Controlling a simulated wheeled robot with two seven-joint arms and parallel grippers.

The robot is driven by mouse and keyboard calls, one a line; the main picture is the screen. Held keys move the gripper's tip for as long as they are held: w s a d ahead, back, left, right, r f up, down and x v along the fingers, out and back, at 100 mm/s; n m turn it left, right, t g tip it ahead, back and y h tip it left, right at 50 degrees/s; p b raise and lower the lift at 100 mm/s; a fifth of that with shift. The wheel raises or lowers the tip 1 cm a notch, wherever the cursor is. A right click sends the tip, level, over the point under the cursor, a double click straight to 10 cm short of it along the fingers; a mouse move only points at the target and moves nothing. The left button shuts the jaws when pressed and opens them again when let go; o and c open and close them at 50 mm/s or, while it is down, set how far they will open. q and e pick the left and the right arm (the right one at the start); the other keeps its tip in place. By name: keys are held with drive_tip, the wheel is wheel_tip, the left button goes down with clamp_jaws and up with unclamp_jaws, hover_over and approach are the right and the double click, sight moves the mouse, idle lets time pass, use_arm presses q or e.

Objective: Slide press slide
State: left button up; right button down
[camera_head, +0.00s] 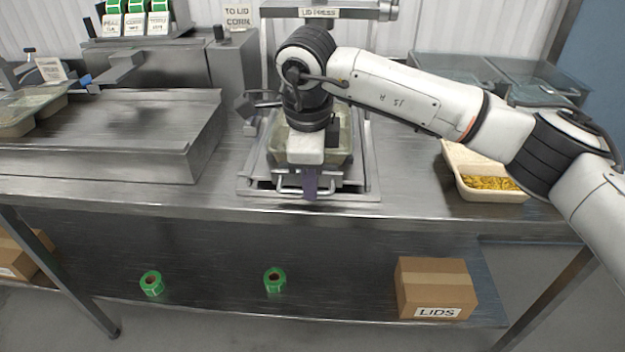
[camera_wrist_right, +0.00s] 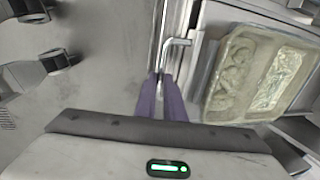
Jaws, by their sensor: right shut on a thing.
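The lid press stands at the middle of the bench, with its "LID PRESS" sign (camera_head: 319,13) on top. Its slide (camera_head: 340,178) carries a pale lidded tray (camera_head: 340,148), which lies at the right in the right wrist view (camera_wrist_right: 262,72). A metal bar handle (camera_head: 290,190) is on the slide's front. My right gripper (camera_head: 310,196) points down at this handle, and its purple fingers are shut on it. The wrist view shows the handle (camera_wrist_right: 178,43) at the fingertips. My arm hides part of the press and tray. My left gripper is not in view.
A tray of corn (camera_head: 490,183) stands right of the press. Clear containers (camera_head: 545,85) are behind it. A steel machine (camera_head: 100,140) fills the left. On the lower shelf are green label rolls (camera_head: 275,280) and a "LIDS" box (camera_head: 435,287). Bare bench lies beside the press.

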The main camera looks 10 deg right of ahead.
drive_tip(key=c, duration=1.8)
unclamp_jaws()
drive_tip(key=shift+s+a, duration=0.15)
drive_tip(key=shift+s, duration=0.1)
drive_tip(key=shift+c, duration=0.2)
wheel_tip(320, 180, up, 10)
drive_tip(key=s, duration=0.2)
drive_tip(key=shift+a+b, duration=0.3)
drive_tip(key=shift+b, duration=0.15)
